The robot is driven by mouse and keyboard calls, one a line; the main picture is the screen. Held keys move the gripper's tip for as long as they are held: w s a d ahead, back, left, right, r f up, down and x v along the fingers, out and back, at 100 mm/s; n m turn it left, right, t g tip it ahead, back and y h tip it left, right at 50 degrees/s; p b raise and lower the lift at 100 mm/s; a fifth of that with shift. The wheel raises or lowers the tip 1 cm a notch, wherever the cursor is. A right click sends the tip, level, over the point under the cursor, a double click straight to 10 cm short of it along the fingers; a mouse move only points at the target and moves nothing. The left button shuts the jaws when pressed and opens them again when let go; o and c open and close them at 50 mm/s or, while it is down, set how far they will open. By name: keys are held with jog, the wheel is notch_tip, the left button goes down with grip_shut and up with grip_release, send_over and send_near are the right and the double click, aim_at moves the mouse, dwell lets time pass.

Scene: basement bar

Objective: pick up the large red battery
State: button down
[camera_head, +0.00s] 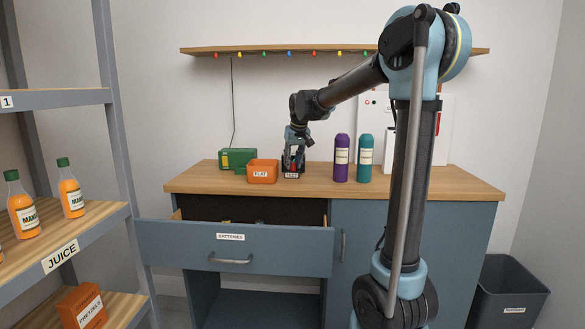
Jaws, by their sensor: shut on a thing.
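My gripper (293,166) points down at the counter and is shut on a small red thing (294,168), which I take to be the large red battery. The fingers hide most of it, so its shape and size are hard to tell. It is at a small dark holder with a white label (291,175), apparently reading "TEST". I cannot tell whether the red thing sits in the holder or is just above it.
An orange bin labelled "FLAT" (262,172) stands just left, with a green box (237,158) behind. Purple (341,158) and teal (364,158) bottles stand right. The "BATTERIES" drawer (234,249) is open below, with small items inside. A shelf (320,50) hangs above.

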notch_tip(320, 180, up, 10)
jog(key=shift+f, duration=0.15)
dwell(0.3)
